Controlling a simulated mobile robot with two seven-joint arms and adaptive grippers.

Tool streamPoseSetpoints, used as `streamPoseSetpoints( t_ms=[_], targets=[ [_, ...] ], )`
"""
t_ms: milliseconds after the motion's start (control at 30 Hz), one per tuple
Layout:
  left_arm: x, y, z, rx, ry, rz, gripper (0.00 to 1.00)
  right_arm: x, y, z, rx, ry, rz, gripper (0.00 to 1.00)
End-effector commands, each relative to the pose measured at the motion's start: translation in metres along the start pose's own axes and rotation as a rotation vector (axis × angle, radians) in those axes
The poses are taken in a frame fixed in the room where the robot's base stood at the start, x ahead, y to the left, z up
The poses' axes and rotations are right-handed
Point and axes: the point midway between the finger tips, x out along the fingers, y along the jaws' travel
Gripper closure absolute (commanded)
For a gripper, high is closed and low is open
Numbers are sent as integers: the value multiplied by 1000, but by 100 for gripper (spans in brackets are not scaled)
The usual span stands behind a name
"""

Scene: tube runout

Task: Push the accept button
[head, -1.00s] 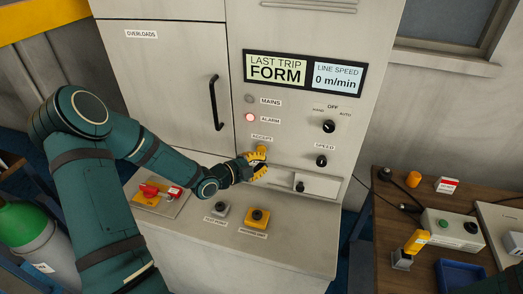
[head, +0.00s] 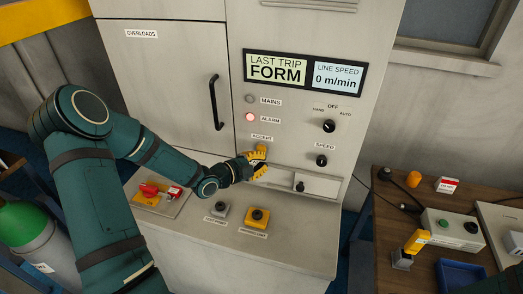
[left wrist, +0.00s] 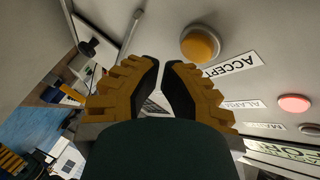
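The accept button is a round amber button in a grey ring (left wrist: 200,45), just above the ACCEPT label (left wrist: 231,66) in the left wrist view. In the head view the ACCEPT label (head: 262,138) shows above my gripper, and the button cannot be told from the yellow fingers. My left gripper (head: 262,163) is close to the cabinet front. Its yellow, black-padded fingertips (left wrist: 162,63) are nearly together with nothing between them. They appear beside the button, not over it; contact cannot be told. My right gripper is not in view.
A red alarm lamp (head: 250,117) is lit above. A speed knob (head: 321,161) and a small drawer-like ledge (head: 308,184) are to the right. A wooden table (head: 385,250) is at right.

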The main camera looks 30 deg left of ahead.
Motion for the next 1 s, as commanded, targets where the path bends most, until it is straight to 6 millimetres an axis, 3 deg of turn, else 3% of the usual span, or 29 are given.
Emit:
streamPoseSetpoints(
  t_ms=[1000],
  targets=[
    [10,-5,5,0,0,0,100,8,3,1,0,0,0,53]
  ],
)
